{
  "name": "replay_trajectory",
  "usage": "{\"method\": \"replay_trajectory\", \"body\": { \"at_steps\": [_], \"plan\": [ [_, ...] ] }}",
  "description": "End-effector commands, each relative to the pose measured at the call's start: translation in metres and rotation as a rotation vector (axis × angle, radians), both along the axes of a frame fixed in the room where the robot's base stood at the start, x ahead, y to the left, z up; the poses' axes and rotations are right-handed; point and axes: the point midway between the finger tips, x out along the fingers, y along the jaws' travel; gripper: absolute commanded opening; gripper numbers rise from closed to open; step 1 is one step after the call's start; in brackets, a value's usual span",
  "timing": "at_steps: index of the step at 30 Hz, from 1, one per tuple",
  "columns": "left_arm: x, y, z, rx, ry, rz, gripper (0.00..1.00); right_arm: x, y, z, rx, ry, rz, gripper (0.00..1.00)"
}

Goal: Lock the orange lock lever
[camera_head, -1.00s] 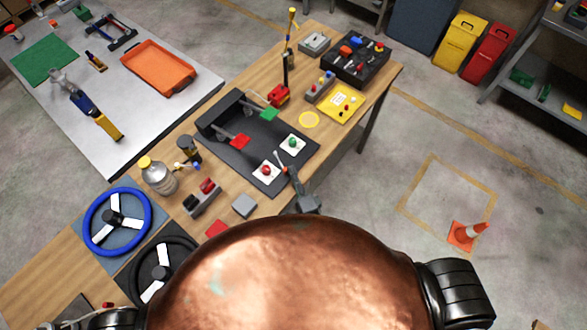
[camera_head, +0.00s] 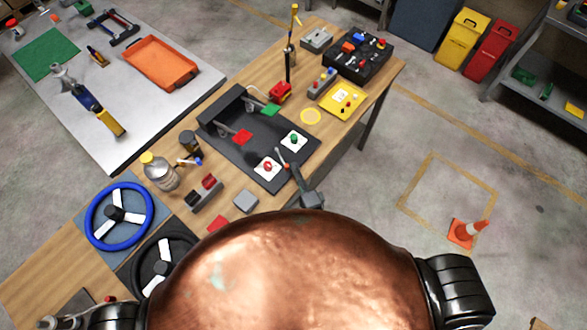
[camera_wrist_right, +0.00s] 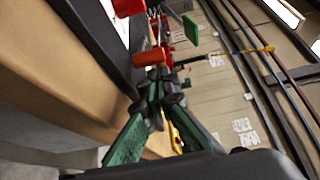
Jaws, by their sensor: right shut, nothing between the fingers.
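The orange lock lever (camera_head: 283,156) shows small at the right front side of the black pedal unit (camera_head: 222,115). In the right wrist view, a short orange cylinder (camera_wrist_right: 150,57), which looks like its handle, lies just beyond my fingertips. My right gripper (camera_head: 293,169) is beside the lever in the head view. In the right wrist view (camera_wrist_right: 153,82) its green-and-black fingers come together at the tips, shut and empty. The tips are very close to the orange handle; I cannot tell whether they touch. The lever's base is unclear. My left gripper is not in view.
White pads with a red knob (camera_head: 268,167) and a green knob (camera_head: 294,140) lie near the lever. Red (camera_head: 243,136) and green pedals (camera_head: 271,109) stand behind. A grey block (camera_head: 246,201) and a blue steering wheel (camera_head: 92,238) are left.

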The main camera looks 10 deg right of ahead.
Motion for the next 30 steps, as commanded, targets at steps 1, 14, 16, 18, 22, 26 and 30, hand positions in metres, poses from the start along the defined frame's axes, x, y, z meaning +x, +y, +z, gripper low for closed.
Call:
{"method": "replay_trajectory", "body": {
  "at_steps": [1, 14, 16, 18, 22, 26, 30],
  "plan": [
    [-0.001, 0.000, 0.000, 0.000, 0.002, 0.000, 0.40, 0.003, -0.012, 0.001, -0.006, -0.004, -0.004, 0.00],
    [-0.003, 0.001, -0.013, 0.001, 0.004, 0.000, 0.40, -0.070, -0.028, 0.000, -0.003, -0.006, -0.011, 0.00],
    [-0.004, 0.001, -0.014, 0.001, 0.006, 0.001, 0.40, -0.079, -0.028, 0.000, -0.003, -0.006, -0.011, 0.00],
    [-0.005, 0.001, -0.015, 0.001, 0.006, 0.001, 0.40, -0.086, -0.028, 0.001, -0.004, -0.007, -0.012, 0.00],
    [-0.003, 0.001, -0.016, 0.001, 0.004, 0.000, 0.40, -0.091, -0.028, 0.002, -0.003, -0.009, -0.012, 0.00],
    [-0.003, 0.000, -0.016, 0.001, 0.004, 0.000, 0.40, -0.092, -0.028, 0.003, -0.003, -0.009, -0.012, 0.00],
    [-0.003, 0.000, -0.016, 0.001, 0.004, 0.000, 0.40, -0.092, -0.028, 0.003, -0.003, -0.009, -0.012, 0.00]
  ]
}}
